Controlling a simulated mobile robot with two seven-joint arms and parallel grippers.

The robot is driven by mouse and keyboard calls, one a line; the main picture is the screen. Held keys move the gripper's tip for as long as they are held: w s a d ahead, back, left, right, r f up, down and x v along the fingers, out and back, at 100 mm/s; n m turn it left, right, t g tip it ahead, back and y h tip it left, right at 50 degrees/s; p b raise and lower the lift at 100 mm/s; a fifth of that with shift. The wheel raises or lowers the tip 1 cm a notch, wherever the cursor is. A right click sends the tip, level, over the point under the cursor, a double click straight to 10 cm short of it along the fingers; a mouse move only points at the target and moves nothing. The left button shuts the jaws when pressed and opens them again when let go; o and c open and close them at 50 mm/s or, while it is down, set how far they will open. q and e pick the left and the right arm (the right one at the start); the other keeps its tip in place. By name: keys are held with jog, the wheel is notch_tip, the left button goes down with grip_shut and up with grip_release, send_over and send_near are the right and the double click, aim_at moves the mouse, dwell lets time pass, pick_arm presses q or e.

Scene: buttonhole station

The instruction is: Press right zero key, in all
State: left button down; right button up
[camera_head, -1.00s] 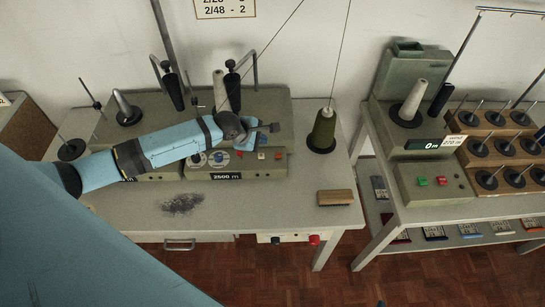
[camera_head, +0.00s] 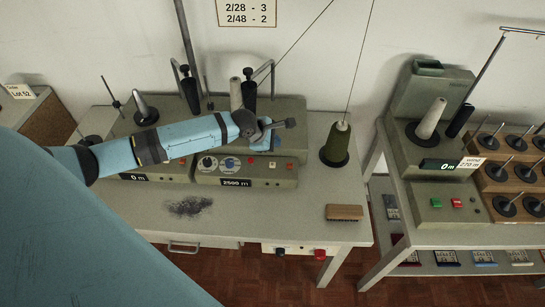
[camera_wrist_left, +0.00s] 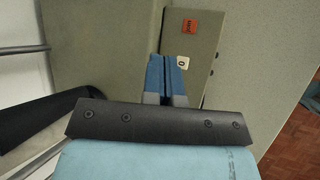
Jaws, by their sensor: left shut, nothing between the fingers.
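The right zero key (camera_head: 272,164) is a small white key on the front of the right grey winder unit, whose display (camera_head: 236,183) reads 2500 m. In the left wrist view the key (camera_wrist_left: 183,62) shows its 0 just right of the fingertips. My left gripper (camera_head: 263,146) is shut and empty, its blue fingers above and behind the key in the head view. The fingers (camera_wrist_left: 165,62) also show in the left wrist view, apart from the key as far as I can tell. My right gripper is not in view.
A red key (camera_head: 289,165) sits right of the zero key. The left unit's display (camera_head: 134,177) reads 0 m. A green yarn cone (camera_head: 337,145), a brush (camera_head: 344,212) and a lint patch (camera_head: 188,206) are on the table. Another station (camera_head: 435,205) stands to the right.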

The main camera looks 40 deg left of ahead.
pick_arm(q)
jog(key=b, duration=0.6)
send_over(274, 165)
notch_tip(274, 165, down, 6)
jog(key=shift+a+r, duration=0.1)
jog(key=shift+r, duration=0.15)
jog(key=shift+f, duration=1.1)
dwell(0.5)
jog(key=shift+f, duration=0.4)
